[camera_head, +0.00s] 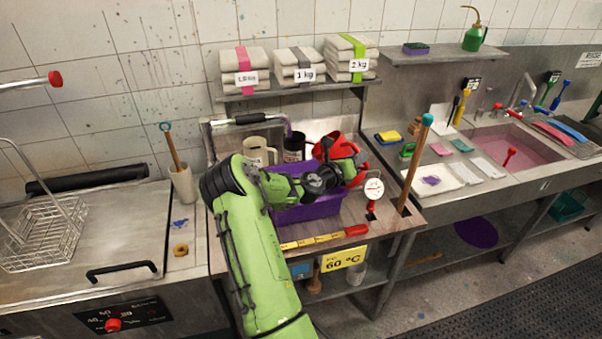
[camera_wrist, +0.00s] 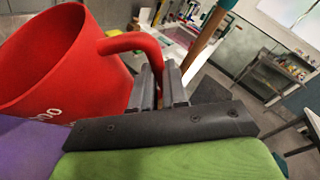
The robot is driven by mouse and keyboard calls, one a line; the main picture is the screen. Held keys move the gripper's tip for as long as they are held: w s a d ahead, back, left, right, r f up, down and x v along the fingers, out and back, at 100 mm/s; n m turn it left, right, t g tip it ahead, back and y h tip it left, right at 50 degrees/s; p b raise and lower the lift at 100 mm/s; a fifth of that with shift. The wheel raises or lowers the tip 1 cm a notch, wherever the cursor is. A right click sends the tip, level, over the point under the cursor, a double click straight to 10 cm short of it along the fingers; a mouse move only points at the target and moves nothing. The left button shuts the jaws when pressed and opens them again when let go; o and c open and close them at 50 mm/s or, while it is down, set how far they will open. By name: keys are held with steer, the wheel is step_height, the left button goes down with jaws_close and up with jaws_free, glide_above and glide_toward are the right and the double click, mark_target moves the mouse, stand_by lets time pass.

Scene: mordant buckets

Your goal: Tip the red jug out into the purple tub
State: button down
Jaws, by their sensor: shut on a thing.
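The red jug (camera_head: 331,146) is held above the purple tub (camera_head: 308,209), its mouth leaning to the left in the head view. In the wrist view the jug (camera_wrist: 50,62) fills the upper left, its rim and part of its inside showing. My gripper (camera_wrist: 160,88) is shut on the jug's handle (camera_wrist: 135,42). In the head view my gripper (camera_head: 352,172) is at the jug's right side. The purple tub stands on the steel bench, partly hidden by my arm; its side shows in the wrist view (camera_wrist: 28,150). I cannot see any contents or flow.
A cream jug (camera_head: 257,151) and a black jug (camera_head: 293,148) stand behind the tub. A dial thermometer (camera_head: 374,189) and a wooden pole (camera_head: 414,165) are close on the right. A yellow strip (camera_head: 311,242) lies in front. A shelf with folded cloths (camera_head: 297,85) hangs above.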

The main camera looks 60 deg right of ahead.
steer(key=s+f+m+t+y+p, duration=0.2)
steer(key=s+f+m+t+p, duration=0.1)
steer(key=s+f+m, duration=0.1)
steer(key=shift+s+d+f+m+t+y+p, duration=0.3)
steer(key=shift+f+m+y+p, duration=0.15)
steer(key=shift+f, duration=0.25)
step_height(320, 180, up, 6)
stand_by(0.4)
